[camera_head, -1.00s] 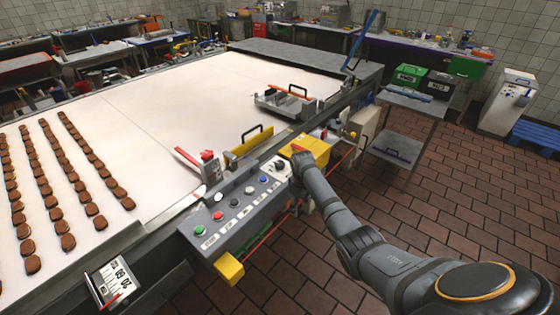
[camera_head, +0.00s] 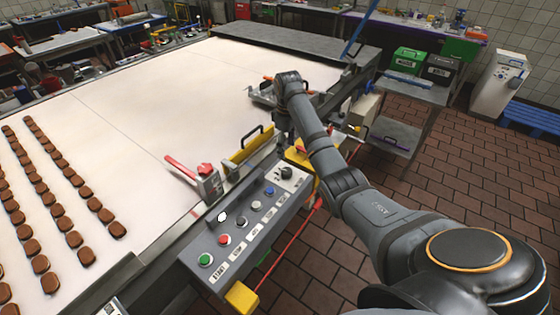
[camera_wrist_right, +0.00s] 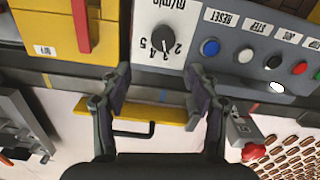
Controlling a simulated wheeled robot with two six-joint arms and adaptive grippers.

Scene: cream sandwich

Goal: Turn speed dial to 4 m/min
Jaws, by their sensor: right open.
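The speed dial (camera_head: 286,172) is a black knob on a white plate at the far end of the grey control panel (camera_head: 215,262). In the right wrist view the dial (camera_wrist_right: 163,39) appears upside down, with "m/min" and the numbers 3, 4 and 5 beside it. I cannot tell its exact setting. My right gripper (camera_head: 283,128) hangs over the belt's edge beyond the panel, partly hidden by its own arm. In the wrist view its two fingers (camera_wrist_right: 158,92) are apart and empty, with the dial beyond the gap between them, untouched. My left gripper is not in view.
Blue, white, black, red and green buttons line the panel beside the dial. A red-handled clamp (camera_head: 205,180) and a yellow bar with black handle (camera_head: 250,150) stand at the belt edge. A yellow box (camera_head: 302,154) is beyond the panel. Brown biscuits lie on the belt.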

